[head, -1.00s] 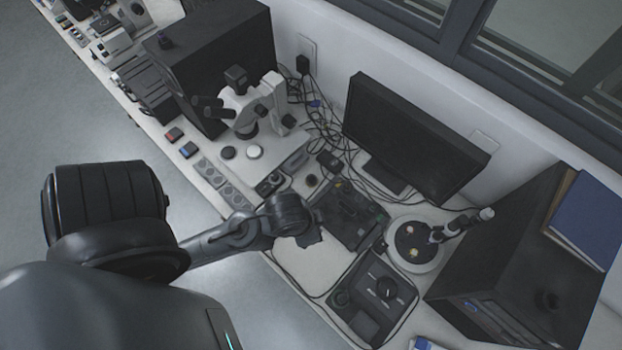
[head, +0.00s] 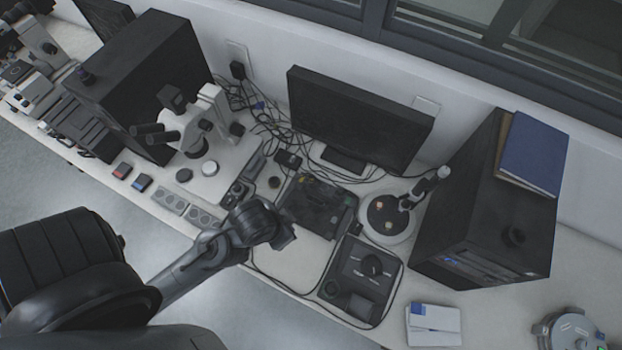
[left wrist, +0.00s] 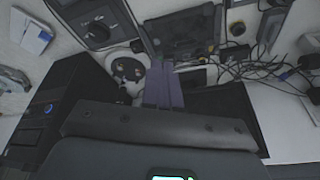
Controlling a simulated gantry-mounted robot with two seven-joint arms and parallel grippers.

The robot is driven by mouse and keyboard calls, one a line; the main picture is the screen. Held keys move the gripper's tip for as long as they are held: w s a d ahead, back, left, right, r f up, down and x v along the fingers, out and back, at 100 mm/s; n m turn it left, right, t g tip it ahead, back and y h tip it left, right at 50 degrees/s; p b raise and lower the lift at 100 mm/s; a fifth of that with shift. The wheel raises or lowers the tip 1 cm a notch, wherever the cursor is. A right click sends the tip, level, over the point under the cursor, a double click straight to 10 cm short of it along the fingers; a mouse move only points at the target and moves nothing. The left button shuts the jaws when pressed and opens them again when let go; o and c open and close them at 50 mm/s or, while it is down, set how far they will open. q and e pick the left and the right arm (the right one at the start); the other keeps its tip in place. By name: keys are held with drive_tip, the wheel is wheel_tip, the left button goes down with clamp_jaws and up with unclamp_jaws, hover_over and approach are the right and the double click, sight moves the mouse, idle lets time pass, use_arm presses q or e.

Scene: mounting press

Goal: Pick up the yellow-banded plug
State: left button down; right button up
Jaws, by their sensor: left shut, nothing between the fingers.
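My left gripper (head: 287,237) hangs over the bench, in front of a dark open tray of parts (head: 318,205). In the left wrist view its fingers (left wrist: 163,88) are together with nothing between them. A round white-rimmed dish (head: 368,236) with a dark inside stands to the right of the gripper. It also shows in the left wrist view (left wrist: 112,55), with small light pieces (left wrist: 138,73) inside. One may be the yellow-banded plug, but the pieces are too small to tell a band. My right gripper is not in view.
A monitor (head: 355,118), a microscope (head: 205,125) and loose cables stand behind and left. A tall black box (head: 480,210) stands right of the dish. A white-and-blue box (head: 433,325) lies near the front edge.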

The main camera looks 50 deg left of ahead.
use_arm(q)
drive_tip(key=c, duration=0.9)
unclamp_jaws()
